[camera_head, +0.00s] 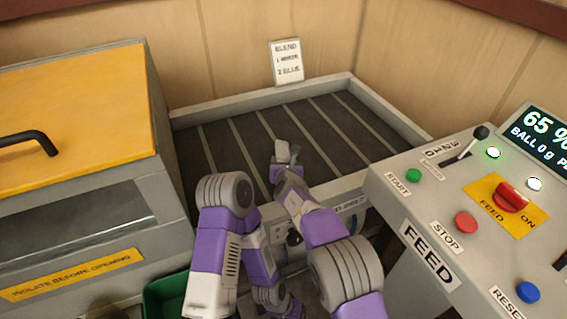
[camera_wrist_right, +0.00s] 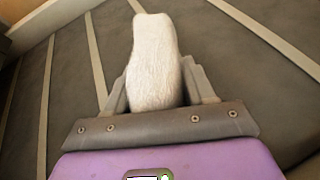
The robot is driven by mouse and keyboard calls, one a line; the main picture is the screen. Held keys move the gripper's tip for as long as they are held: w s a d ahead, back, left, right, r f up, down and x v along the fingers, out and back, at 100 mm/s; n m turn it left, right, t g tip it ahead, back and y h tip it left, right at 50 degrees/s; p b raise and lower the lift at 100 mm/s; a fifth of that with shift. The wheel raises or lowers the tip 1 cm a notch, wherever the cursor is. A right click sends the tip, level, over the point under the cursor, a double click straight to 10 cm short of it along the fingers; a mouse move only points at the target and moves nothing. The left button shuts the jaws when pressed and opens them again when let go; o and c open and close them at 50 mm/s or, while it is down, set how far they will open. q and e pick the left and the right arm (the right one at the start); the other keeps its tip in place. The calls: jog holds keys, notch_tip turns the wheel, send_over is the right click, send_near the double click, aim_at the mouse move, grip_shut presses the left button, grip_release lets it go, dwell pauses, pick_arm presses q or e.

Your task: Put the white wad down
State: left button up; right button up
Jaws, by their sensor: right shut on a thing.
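The white wad (camera_wrist_right: 153,62) is a fuzzy, elongated piece. My right gripper (camera_wrist_right: 161,92) is shut on it, with one finger on each side. In the head view the wad (camera_head: 282,151) shows small at the tip of my right gripper (camera_head: 286,166), over the dark slatted belt (camera_head: 225,148). I cannot tell whether the wad touches the belt. My left arm is folded at the bottom middle of the head view, and its gripper (camera_head: 271,297) is partly hidden and too unclear to read.
A pale raised rim (camera_head: 265,92) surrounds the belt. A sign (camera_head: 286,62) leans at the back. A machine with an orange lid (camera_head: 75,110) stands left, a control panel (camera_head: 450,215) right, and a green bin (camera_head: 168,298) below. The belt around the wad is bare.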

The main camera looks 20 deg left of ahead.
jog(key=shift+f, duration=0.15)
jog(key=o, duration=1.1)
jog(key=shift+r+p, duration=0.4)
jog(key=shift+r, duration=0.05)
jog(key=shift+r+p, duration=0.4)
jog(key=shift+p, duration=0.05)
jog(key=v, duration=1.1)
jog(key=shift+s+d, duration=0.25)
jog(key=shift+s, duration=0.15)
